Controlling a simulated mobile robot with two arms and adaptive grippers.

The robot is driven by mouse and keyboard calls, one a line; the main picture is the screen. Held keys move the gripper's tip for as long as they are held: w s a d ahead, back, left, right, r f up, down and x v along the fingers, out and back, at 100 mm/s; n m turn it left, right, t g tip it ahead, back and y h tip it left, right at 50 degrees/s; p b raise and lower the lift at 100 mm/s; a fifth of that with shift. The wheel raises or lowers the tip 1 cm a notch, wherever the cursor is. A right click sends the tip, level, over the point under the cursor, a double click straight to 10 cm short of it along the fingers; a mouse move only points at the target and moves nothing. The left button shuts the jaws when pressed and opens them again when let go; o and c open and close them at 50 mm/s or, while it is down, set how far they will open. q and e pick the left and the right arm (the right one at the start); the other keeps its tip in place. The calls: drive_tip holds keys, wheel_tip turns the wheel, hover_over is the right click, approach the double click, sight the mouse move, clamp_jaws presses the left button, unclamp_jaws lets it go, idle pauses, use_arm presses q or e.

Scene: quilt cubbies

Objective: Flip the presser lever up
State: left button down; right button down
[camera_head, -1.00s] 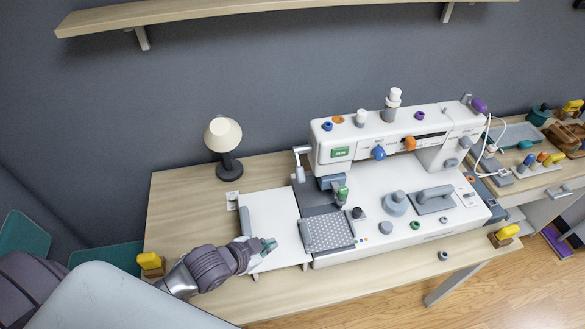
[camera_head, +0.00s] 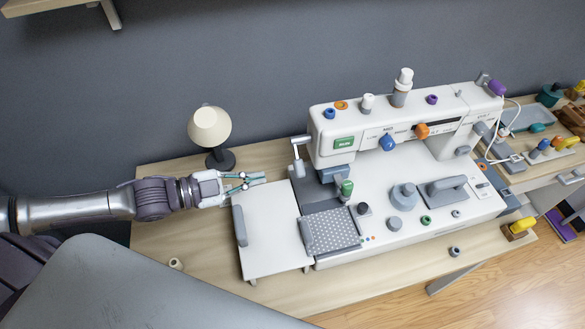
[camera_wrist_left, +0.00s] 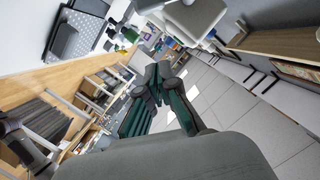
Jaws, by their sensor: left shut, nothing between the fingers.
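A white sewing machine (camera_head: 405,122) stands on the wooden table. At the left end of its head is a light crank-shaped lever with a grey lower end (camera_head: 298,168), which I take for the presser lever; it hangs down. A green knob (camera_head: 347,188) sits below the head, by the needle area. My left gripper (camera_head: 262,178) is shut and empty, above the back of the white extension table, left of the lever and apart from it. The left wrist view shows its teal fingers (camera_wrist_left: 160,75); I cannot make out the lever there. My right gripper is not in view.
A small lamp (camera_head: 210,128) stands close behind my left gripper. The white extension table (camera_head: 268,240) is clear on top. A grey dotted plate (camera_head: 330,230) lies below the machine head. A wooden shelf (camera_head: 50,6) is on the wall above.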

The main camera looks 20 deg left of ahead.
use_arm(q)
drive_tip(key=shift+w, duration=0.1)
drive_tip(key=w+d+f+p, duration=0.3)
drive_tip(key=w+d+f, duration=0.2)
drive_tip(key=w, duration=0.3)
drive_tip(key=shift+w+d+f, duration=0.15)
drive_tip(key=shift+w+d, duration=0.05)
drive_tip(key=shift+d, duration=0.25)
